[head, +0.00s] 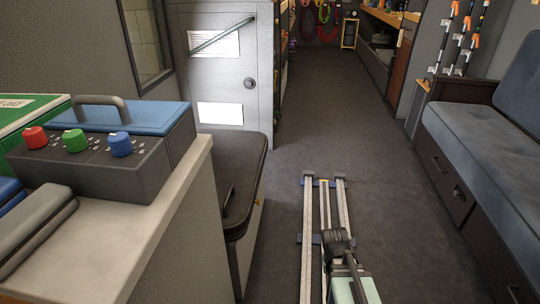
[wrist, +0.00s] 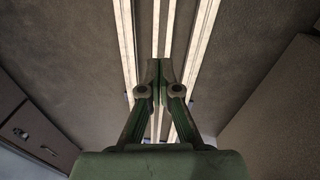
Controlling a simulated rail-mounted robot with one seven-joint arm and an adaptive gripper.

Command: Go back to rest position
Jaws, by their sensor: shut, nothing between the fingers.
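My gripper shows in the wrist view (wrist: 158,68), its fingers together and nothing between them. It hangs over the pale floor rails (wrist: 210,30). In the head view, part of my arm shows at the bottom centre, over the rails (head: 307,235). The fingertips cannot be made out in the head view. No object is in my grip.
At left, a counter (head: 110,245) carries a dark box with red, green and blue knobs (head: 121,144). A black seat (head: 238,180) stands beside it. A cushioned bench (head: 490,150) lines the right. The grey aisle floor (head: 325,110) is clear ahead.

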